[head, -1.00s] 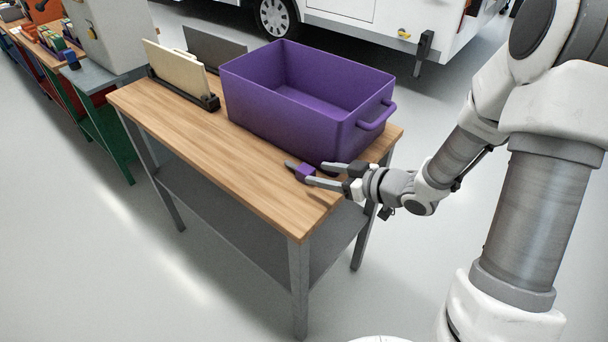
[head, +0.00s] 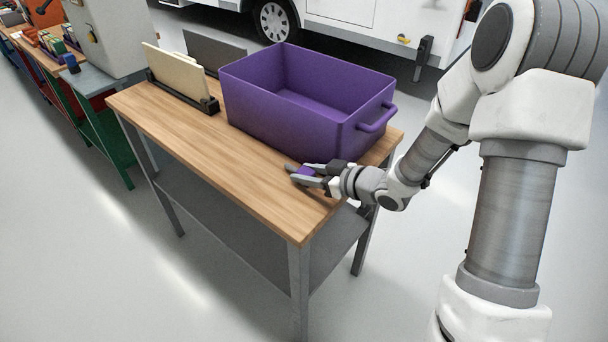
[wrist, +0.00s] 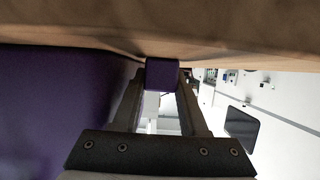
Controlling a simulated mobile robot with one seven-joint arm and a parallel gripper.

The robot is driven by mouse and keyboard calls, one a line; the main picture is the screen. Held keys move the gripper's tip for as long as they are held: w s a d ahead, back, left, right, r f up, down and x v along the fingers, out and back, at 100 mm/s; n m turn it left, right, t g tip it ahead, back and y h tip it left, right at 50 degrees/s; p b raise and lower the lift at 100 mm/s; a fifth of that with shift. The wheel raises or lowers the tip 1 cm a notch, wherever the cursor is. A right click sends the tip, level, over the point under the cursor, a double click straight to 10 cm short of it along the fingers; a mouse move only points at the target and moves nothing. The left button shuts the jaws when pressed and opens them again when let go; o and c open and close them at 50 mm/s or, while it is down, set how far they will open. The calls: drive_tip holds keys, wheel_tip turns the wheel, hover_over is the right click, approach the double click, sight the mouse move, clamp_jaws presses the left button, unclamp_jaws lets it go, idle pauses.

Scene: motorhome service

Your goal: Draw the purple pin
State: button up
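The purple pin (head: 306,172) is a small purple block at the front right of the wooden bench, beside the purple crate. In the wrist view the pin (wrist: 162,73) shows between the fingertips. My gripper (head: 304,174) has its fingers on both sides of the pin, spread about as wide as a second ago. In the wrist view my gripper (wrist: 162,85) shows little or no gap between fingers and pin, and I cannot tell whether they touch it. What the pin sits in is hidden.
The large purple crate (head: 270,112) stands open and empty close behind my gripper. A black rack (head: 208,107) with upright panels stands further left on the bench (head: 180,128). The front left bench top is clear. A white motorhome (head: 350,20) is behind.

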clamp_jaws()
wheel_tip(320, 180, up, 18)
drive_tip(key=p, duration=0.6)
drive_tip(key=d+m+t+h+p, duration=0.4)
drive_tip(key=d+m+h, duration=0.3)
drive_tip(key=d, duration=0.8)
drive_tip(key=n+g+y+b, duration=0.4)
drive_tip(key=n+y, duration=0.3)
hover_over(306, 172)
wheel_tip(306, 172, down, 18)
drive_tip(key=b, duration=0.5)
drive_tip(key=shift+w+r, duration=0.1)
drive_tip(key=shift+r, duration=0.1)
